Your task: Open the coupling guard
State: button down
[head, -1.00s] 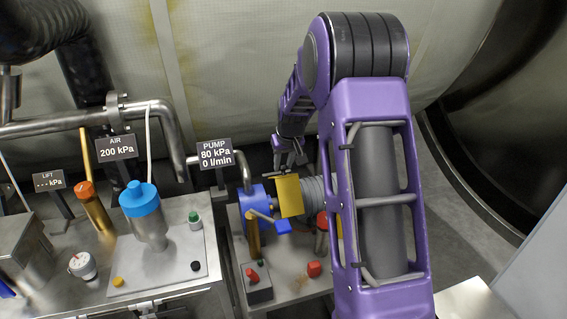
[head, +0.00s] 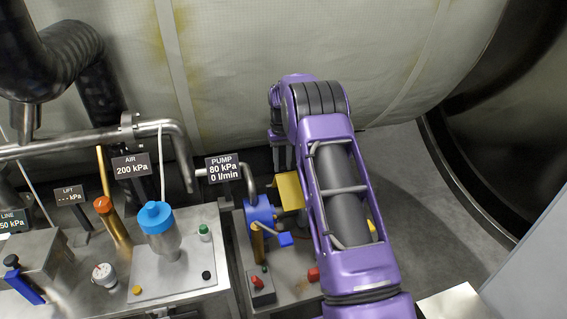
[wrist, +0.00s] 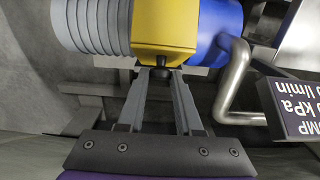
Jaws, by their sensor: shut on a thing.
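The yellow coupling guard (head: 289,191) sits between the blue pump (head: 259,214) and the grey ribbed motor, which my arm mostly hides in the head view. In the wrist view the guard (wrist: 165,28) fills the top middle, with the ribbed motor (wrist: 92,25) to its left and the blue pump (wrist: 217,30) to its right. My gripper (wrist: 161,72) is shut on a small dark knob (wrist: 161,61) at the guard's near edge. In the head view my gripper is behind the guard, and its fingertips are hard to make out.
The pump's sign (head: 223,168) stands left of the guard, and its pipe (wrist: 236,85) runs close to the right of my fingers. A blue-handled lever (head: 285,239) and a red button box (head: 261,288) are in front. Floor to the right is clear.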

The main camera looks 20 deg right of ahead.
jog(key=shift+w+r+g, duration=0.1)
jog(key=shift+w+g, duration=0.4)
jog(key=shift+w, duration=0.25)
dwell(0.4)
jog(key=c, duration=0.6)
grip_release()
notch_tip(320, 180, up, 10)
